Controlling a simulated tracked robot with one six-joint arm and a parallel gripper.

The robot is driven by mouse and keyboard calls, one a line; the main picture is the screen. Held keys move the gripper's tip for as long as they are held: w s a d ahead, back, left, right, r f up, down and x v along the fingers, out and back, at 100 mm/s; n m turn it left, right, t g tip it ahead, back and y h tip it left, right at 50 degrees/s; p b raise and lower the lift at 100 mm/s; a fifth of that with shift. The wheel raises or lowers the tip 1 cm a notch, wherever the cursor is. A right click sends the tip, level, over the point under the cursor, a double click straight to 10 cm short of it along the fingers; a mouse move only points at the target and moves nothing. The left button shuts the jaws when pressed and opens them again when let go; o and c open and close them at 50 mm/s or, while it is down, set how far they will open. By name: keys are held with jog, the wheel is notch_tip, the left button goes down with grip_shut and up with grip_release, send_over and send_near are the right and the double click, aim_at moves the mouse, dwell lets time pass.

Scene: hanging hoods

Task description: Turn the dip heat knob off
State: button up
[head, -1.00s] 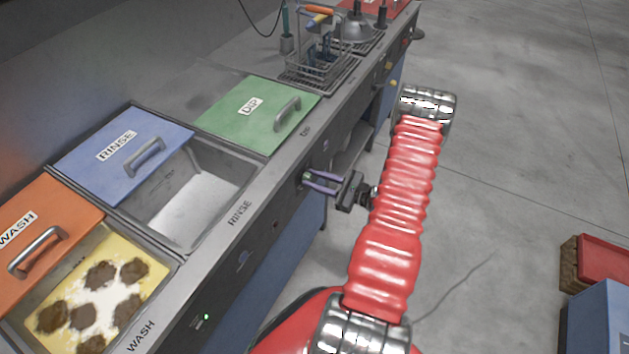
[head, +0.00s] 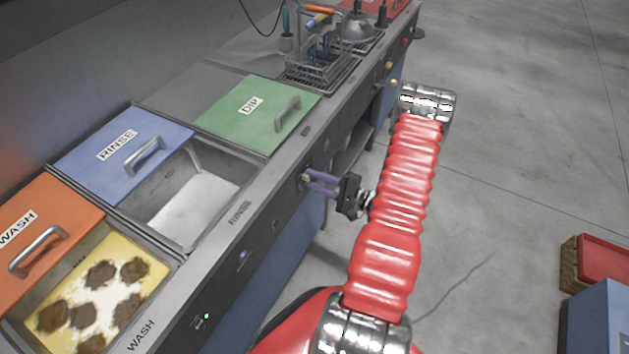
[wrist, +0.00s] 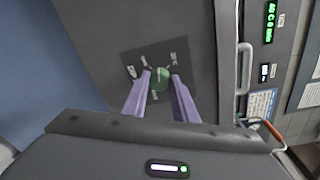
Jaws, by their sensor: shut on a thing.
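The dip heat knob (wrist: 161,79) is a small green knob on a dark panel, with small labels around it in the wrist view. My gripper (wrist: 160,76) has purple fingers, one on each side of the knob, shut on it. In the head view the knob (head: 305,177) is a small greenish spot at the fingertips of my gripper (head: 311,180), on the front of the counter. The green lid marked DIP (head: 250,108) lies on top, above and left of the gripper. The labels around the knob are too small to read.
An open rinse basin (head: 197,205) with a blue lid (head: 122,145) and a wash basin (head: 95,290) with an orange lid (head: 40,225) line the counter. A wire basket (head: 315,65) stands farther back. Open floor (head: 530,150) lies to the right.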

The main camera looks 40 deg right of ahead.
jog(key=n, duration=0.4)
jog(key=shift+s+a+f, duration=0.15)
jog(key=shift+a+f, duration=0.1)
jog(key=shift+a+f+n+t, duration=0.15)
jog(key=shift+n+t, duration=0.15)
jog(key=shift+n, duration=1.7)
jog(key=o, duration=0.7)
jog(key=shift+c, duration=0.2)
jog(key=o, duration=0.4)
jog(key=shift+d, duration=0.2)
jog(key=shift+r, duration=0.2)
